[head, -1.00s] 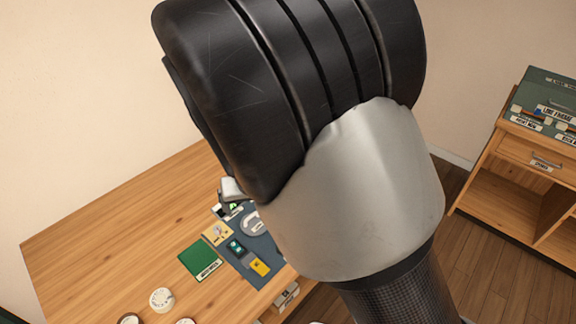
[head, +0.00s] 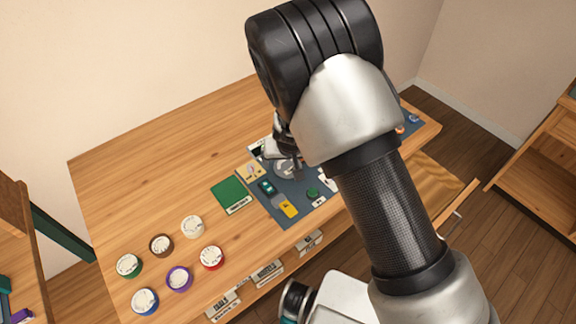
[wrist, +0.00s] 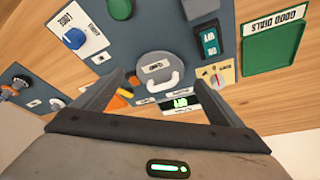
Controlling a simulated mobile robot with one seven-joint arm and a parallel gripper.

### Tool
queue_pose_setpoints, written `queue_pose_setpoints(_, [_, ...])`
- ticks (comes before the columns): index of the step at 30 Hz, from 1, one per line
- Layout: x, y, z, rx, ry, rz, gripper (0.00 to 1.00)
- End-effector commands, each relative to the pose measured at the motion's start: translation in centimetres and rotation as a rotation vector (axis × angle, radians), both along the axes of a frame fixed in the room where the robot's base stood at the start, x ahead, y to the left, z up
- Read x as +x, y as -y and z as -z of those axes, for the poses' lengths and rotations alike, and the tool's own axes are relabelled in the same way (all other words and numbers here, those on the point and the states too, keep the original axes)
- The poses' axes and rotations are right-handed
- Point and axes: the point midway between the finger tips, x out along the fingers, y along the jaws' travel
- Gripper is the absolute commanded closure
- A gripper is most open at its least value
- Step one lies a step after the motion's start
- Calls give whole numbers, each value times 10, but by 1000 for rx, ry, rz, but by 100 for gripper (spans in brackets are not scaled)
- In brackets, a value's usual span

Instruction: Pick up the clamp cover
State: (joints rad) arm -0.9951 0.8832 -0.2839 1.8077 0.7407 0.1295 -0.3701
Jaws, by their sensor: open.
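The likely clamp cover (wrist: 160,68) is a round grey disc with a small label and a pale curved handle, lying on the blue-grey mat (wrist: 130,48). In the head view the cover (head: 287,170) shows partly behind my gripper (head: 284,143). In the wrist view my gripper (wrist: 163,84) is open and empty. Its two fingers stand apart, on either side of the handle's near side. I cannot tell how high the fingertips are above the mat. In the head view my arm hides part of the mat.
A green tray (head: 232,194) lies left of the mat. A dark green device (head: 267,187) and a yellow item (head: 288,209) lie on the mat. Several dials, one with a red rim (head: 211,257), sit on the left of the desk. A drawer (head: 445,195) stands open at right.

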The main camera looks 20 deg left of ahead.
Motion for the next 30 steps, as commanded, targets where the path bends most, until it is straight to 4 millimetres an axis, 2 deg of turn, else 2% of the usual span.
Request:
queue_pose_setpoints(3, [6,-2,19,-2,0,2,9])
queue_pose_setpoints(6, [10,-5,29,-2,0,-1,9])
queue_pose_setpoints(14, [11,-6,32,-1,0,0,9])
queue_pose_setpoints(15, [11,-6,32,-1,0,0,11])
queue_pose_setpoints(23, [11,-6,32,-1,0,0,54])
queue_pose_setpoints(30, [11,-6,30,-1,2,-1,54])
